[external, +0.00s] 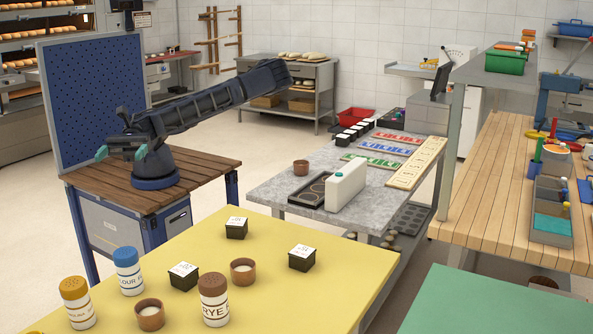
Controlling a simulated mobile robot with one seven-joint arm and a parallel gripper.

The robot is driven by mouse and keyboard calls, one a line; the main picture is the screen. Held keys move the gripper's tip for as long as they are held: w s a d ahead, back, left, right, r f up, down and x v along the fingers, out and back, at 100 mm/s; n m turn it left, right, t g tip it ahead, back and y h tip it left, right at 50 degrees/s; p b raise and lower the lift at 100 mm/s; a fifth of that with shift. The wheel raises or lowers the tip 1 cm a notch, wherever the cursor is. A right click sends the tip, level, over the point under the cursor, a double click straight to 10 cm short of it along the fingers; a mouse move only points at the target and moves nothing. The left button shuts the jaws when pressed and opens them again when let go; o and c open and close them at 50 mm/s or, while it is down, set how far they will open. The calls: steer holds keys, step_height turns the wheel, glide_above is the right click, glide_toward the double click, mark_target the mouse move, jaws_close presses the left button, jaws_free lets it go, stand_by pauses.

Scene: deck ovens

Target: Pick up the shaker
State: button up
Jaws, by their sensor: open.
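Three shakers stand upright on the yellow table (310,222) in the front. One is a white shaker with a blue lid marked as flour (128,272). One is a white shaker with an orange-brown lid (78,306) at the far left. One has a dark brown lid and a label reading RYE (214,303). My gripper (121,152), with teal fingertips, hangs open and empty above the wooden stand (205,172), behind and left of the yellow table. It is well apart from all the shakers.
Near the shakers are black boxes with white tops (236,228) and brown cups (243,272). A grey stone table (275,190) behind holds a white container (345,187). A blue perforated panel (95,95) stands behind my arm. A green table (490,305) is at front right.

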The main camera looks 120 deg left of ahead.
glide_toward(123, 263)
steer(key=v, duration=0.2)
steer(key=shift+x, duration=5.35)
steer(key=shift+s+f, duration=0.1)
steer(key=shift+f, duration=0.05)
steer(key=c, duration=1.2)
step_height(123, 263, up, 20)
